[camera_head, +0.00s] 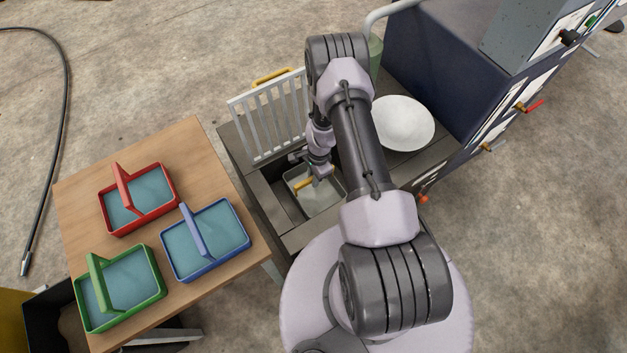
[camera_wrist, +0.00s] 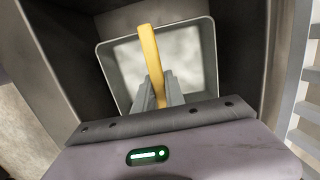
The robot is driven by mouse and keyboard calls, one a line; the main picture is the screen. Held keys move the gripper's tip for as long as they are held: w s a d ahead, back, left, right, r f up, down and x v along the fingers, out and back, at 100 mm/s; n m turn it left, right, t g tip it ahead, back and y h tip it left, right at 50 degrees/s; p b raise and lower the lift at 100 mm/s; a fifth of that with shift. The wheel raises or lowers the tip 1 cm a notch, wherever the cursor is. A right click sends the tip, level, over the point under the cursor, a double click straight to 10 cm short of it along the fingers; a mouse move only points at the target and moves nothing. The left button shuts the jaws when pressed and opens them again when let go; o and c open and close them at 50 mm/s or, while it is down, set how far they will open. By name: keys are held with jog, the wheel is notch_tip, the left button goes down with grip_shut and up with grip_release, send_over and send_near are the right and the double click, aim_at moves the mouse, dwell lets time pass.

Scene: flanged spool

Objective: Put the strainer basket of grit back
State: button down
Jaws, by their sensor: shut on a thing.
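The strainer basket (camera_wrist: 196,62) is a grey-white rectangular basket with a yellow bar handle (camera_wrist: 149,55) across it. Pale material, which looks like grit, lies inside. My gripper (camera_wrist: 160,92) is shut on the yellow handle. In the head view the basket (camera_head: 318,208) is within a dark rectangular opening (camera_head: 268,192) in the grey bench, with my gripper above it. The wrist view shows dark walls around the basket. I cannot tell whether the basket rests on anything. My arm and gripper hide part of the basket and the opening.
A white slatted grate (camera_head: 268,118) with a yellow handle stands upright behind the opening. A white round bowl or dome (camera_head: 402,123) is to the right. A wooden table (camera_head: 190,150) at left holds red (camera_head: 150,222), blue (camera_head: 222,262) and green (camera_head: 133,312) baskets. A dark blue cabinet (camera_head: 430,60) is at upper right.

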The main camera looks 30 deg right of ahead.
jog(key=c, duration=1.8)
grip_release()
jog(key=shift+f, duration=0.15)
jog(key=shift+c, duration=0.2)
jog(key=o, duration=0.4)
jog(key=shift+o, duration=0.2)
